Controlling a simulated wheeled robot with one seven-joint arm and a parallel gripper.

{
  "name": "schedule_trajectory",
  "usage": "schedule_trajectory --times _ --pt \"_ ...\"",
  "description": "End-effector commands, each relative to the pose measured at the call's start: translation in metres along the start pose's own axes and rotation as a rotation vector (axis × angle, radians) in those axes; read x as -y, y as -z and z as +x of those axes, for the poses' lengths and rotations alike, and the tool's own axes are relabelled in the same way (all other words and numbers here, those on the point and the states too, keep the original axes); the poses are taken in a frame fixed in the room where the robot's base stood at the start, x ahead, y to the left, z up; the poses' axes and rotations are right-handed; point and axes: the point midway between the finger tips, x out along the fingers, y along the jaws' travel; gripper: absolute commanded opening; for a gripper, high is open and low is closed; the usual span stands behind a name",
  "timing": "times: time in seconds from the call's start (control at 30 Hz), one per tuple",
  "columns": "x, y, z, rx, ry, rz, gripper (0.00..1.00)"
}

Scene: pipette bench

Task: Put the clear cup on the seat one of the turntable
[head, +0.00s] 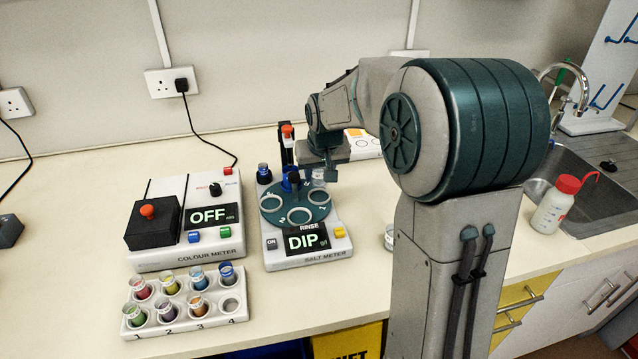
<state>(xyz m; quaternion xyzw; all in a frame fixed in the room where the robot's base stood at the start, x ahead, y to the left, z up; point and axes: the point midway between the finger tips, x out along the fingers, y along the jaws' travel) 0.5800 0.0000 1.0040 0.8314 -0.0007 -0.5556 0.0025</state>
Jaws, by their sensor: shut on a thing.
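The turntable (285,212) is a teal disc with pale ring seats on the white salt meter (310,260), whose display reads "RINSE DIP". I cannot read which seat is one. My gripper (329,174) points down at the disc's back right edge, shut on a small clear thing that looks like the clear cup (318,178). The cup is mostly hidden by the gripper and is at the disc's far right side. I cannot tell whether it touches the disc. The front seats look empty.
The colour meter (185,225), showing "OFF", stands left. A white rack (185,318) of coloured cups is in front of it. A dark post with a red top (287,135) rises behind the disc. A clear container (389,240) sits on the bench, right, beside my arm.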

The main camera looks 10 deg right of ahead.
Motion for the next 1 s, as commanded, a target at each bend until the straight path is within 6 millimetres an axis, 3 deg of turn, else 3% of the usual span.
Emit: schedule_trajectory --times 0.3,0.83,0.87,1.0 --pt "0.001 -0.014 0.035 0.001 0.000 0.001 0.15" --pt "0.001 -0.018 0.045 0.001 -0.001 0.000 0.15" --pt "0.001 -0.018 0.045 0.001 -0.001 0.000 0.43" --pt "0.001 -0.019 0.045 0.005 0.000 0.000 0.47"
